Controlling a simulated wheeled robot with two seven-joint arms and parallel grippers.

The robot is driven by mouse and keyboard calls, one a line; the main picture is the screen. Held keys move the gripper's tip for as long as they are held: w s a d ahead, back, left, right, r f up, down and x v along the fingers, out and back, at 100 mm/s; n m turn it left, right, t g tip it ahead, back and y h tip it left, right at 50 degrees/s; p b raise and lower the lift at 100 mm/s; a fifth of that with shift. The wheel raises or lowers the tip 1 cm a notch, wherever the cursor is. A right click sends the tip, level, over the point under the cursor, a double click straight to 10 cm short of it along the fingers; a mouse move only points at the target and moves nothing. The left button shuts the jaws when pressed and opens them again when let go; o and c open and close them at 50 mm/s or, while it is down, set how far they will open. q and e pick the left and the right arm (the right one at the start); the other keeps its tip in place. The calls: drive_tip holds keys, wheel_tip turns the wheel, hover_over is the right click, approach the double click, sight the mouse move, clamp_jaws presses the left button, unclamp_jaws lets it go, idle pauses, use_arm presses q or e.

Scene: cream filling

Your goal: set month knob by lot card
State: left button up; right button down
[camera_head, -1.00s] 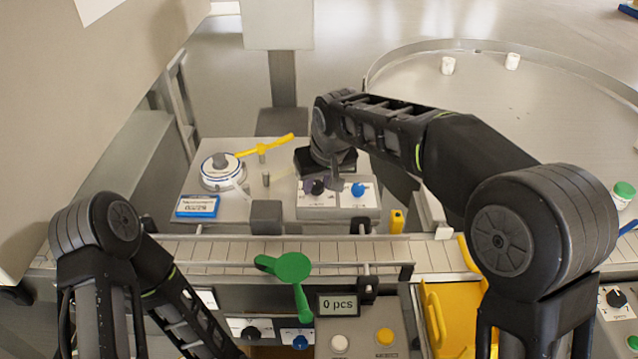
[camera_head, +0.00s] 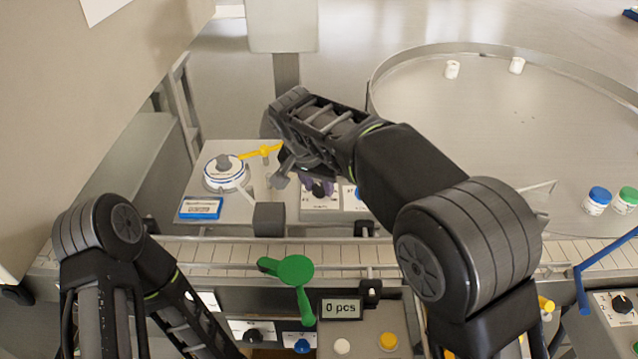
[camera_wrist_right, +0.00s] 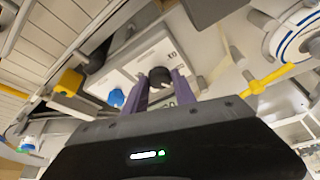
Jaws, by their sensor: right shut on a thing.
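A round white dial with a blue ring and a grey knob (camera_head: 223,164) sits at the left of the grey plate behind the conveyor; it also shows in the right wrist view (camera_wrist_right: 291,38). A blue-framed card (camera_head: 201,208) with small, unreadable print lies in front of it. A white panel (camera_head: 320,207) to the right carries a black knob (camera_head: 319,193). My right gripper (camera_head: 316,184) is tilted over this panel. In the right wrist view its purple fingers (camera_wrist_right: 159,76) are shut on the black knob (camera_wrist_right: 158,78). My left arm is at lower left; its gripper is out of view.
A yellow lever (camera_head: 260,151) stands beside the dial, and a grey block (camera_head: 269,219) is in front. A blue knob (camera_wrist_right: 116,98) is close to the right gripper. The conveyor (camera_head: 225,253), green lever (camera_head: 294,270) and counter display (camera_head: 340,309) lie nearer.

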idle(0.4)
drive_tip(key=c, duration=1)
unclamp_jaws()
drive_tip(key=b+v, duration=0.1)
drive_tip(key=v, duration=0.6)
drive_tip(key=shift+s+a+r, duration=0.1)
drive_tip(key=shift+r, duration=0.25)
